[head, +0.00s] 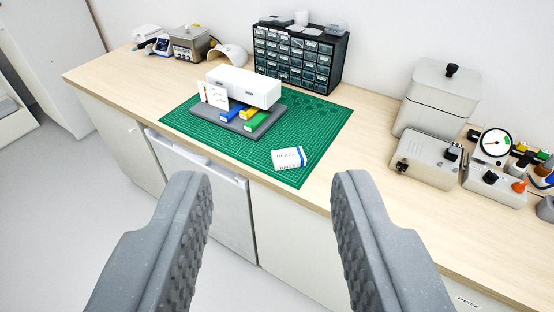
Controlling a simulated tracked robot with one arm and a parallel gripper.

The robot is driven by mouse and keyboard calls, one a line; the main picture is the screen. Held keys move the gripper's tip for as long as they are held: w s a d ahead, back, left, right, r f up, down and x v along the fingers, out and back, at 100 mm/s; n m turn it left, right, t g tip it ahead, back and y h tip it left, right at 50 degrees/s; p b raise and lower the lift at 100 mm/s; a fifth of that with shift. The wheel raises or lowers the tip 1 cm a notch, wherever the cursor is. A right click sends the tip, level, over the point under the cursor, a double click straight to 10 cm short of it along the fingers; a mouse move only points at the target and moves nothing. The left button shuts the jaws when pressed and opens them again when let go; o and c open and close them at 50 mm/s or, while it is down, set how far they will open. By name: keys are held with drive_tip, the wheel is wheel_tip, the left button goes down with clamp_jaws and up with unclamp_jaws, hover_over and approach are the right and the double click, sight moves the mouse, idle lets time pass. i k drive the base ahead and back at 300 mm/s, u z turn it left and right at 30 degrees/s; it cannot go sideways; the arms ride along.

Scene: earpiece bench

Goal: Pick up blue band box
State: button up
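A small white box with a blue band (289,158) lies on the green cutting mat (310,123), near the mat's front right corner. Its blue band is at the right end. My gripper (271,185) is open and empty, its two grey fingers wide apart. The fingers are in the foreground, in front of the bench, and the box shows between and beyond them. Nothing touches the box.
On the mat, a grey tray (221,124) holds blue, yellow and green pieces under a white box-like unit (243,86). A dark drawer cabinet (298,58) stands behind. Grey instruments (424,158) stand at right. Bare bench top lies right of the mat.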

sight(285, 158)
drive_tip(key=u, duration=2.2)
drive_tip(key=k, duration=1.15)
drive_tip(key=z, duration=2.3)
drive_tip(key=i, duration=1.05)
drive_tip(key=u, duration=0.05)
